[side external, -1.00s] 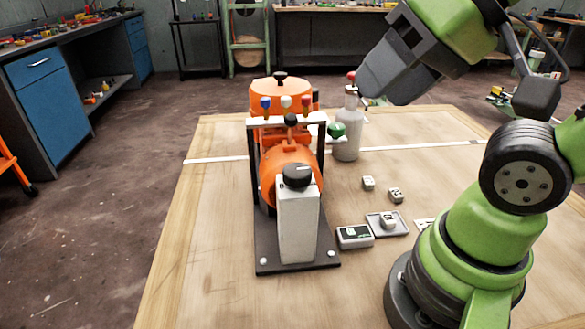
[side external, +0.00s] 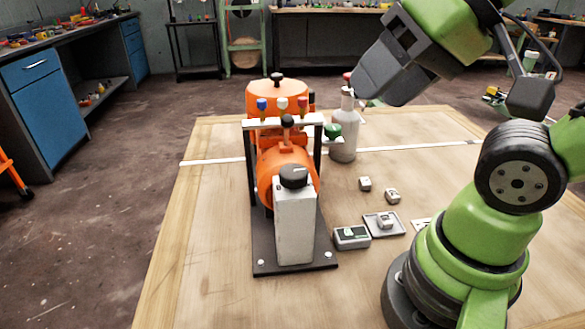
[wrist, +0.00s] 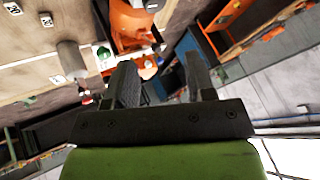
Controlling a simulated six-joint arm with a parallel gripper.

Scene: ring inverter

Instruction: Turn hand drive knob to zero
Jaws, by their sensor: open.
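The machine is an orange unit (side external: 270,164) on a dark base plate. A black round knob (side external: 294,177) sits on top of the pale upright box (side external: 294,225) at the machine's front. Its top carries a small light mark, too small to read as a setting. A smaller black ball knob (side external: 287,121) stands behind it, at the white crossbar. I cannot tell which is labelled hand drive. My gripper (side external: 360,94) is up and right of the machine, apart from both knobs. In the wrist view my gripper (wrist: 161,74) is open, with nothing between its fingers.
A grey bottle (side external: 344,135) with a red top stands behind and right of the machine, close to my gripper. A green knob (side external: 332,131) juts out beside it. Small marked cubes (side external: 365,184) and a small display box (side external: 352,237) lie right of the machine. The table's left side is clear.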

